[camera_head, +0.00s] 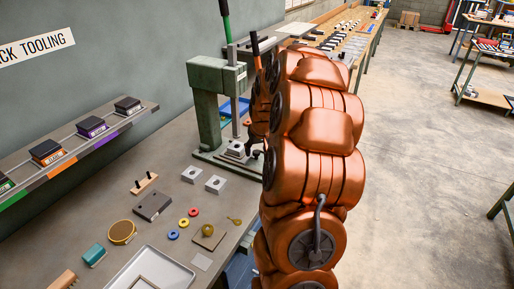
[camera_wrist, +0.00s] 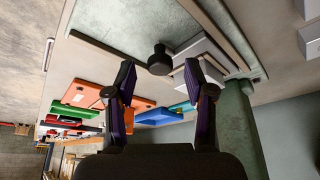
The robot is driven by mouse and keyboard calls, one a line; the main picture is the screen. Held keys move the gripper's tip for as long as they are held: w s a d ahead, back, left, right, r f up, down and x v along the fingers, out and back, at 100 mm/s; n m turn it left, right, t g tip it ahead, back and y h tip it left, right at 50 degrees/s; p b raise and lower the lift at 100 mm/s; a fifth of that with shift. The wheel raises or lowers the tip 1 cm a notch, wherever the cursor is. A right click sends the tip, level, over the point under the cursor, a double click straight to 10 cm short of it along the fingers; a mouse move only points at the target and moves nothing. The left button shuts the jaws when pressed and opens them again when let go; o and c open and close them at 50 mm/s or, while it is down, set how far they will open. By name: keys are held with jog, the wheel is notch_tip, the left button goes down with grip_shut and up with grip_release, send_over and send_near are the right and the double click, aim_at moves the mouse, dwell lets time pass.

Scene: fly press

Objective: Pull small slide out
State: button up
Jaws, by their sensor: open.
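The green fly press (camera_head: 208,100) stands on the workbench, and its column shows in the wrist view (camera_wrist: 238,125). A pale grey block (camera_head: 235,149) sits on the press base, and it also shows in the wrist view (camera_wrist: 203,52). A small black round knob (camera_wrist: 160,60) stands beside that block; I take it for the small slide's handle, but how it joins is unclear. My gripper (camera_wrist: 158,82) is open, its two dark fingers spread on either side near the knob, with a gap left. In the head view my gripper is mostly hidden behind my copper arm.
Two pale blocks with holes (camera_head: 203,180), coloured rings (camera_head: 184,222) and a dark block (camera_head: 153,205) lie on the bench left of the press. A blue tray (camera_head: 236,106) is behind the press. Orange and green bins (camera_wrist: 97,95) show in the wrist view.

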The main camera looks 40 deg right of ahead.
jog(key=shift+w+d+f, duration=0.1)
jog(key=shift+w+f, duration=0.05)
jog(key=shift+f, duration=0.2)
jog(key=shift+c, duration=0.3)
grip_shut()
